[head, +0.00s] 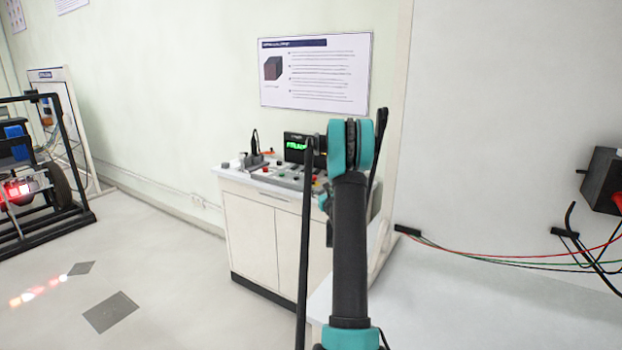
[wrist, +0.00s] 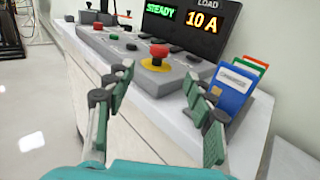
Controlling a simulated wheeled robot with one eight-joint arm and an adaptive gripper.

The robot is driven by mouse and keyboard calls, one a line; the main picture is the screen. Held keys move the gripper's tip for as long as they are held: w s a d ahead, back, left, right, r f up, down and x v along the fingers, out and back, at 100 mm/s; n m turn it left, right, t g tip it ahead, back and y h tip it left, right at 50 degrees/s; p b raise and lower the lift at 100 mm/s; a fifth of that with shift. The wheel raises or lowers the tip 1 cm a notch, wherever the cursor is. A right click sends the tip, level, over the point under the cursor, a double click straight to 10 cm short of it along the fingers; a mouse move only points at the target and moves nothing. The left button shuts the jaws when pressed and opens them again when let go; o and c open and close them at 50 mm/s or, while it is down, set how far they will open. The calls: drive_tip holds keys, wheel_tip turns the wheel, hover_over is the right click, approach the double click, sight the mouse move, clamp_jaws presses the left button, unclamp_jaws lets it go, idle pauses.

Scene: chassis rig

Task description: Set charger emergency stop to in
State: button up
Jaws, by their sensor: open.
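The likely emergency stop is a red mushroom button (wrist: 159,51) on a yellow disc, on the sloped grey charger panel (wrist: 137,75) in the wrist view. Whether it is in or out I cannot tell. My gripper (wrist: 165,90) is open, with one finger on each side of the button in the picture and nothing between them. The fingertips appear short of the button. A display (wrist: 190,22) behind the panel reads "STEADY" and "LOAD 10 A". In the head view my arm partly hides the charger panel (head: 285,175).
Blue, green and orange cards (wrist: 236,85) stand just right of the panel, close to my right finger. The panel sits on a white cabinet (head: 262,225). A wall poster (head: 314,75) hangs behind. A white table (head: 480,290) with cables is at right.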

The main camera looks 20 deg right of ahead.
sight(314, 178)
drive_tip(key=w, duration=0.5)
drive_tip(key=w+d, duration=0.1)
drive_tip(key=w, duration=0.8)
drive_tip(key=shift+w+d, duration=0.3)
drive_tip(key=shift+d, duration=0.1)
clamp_jaws()
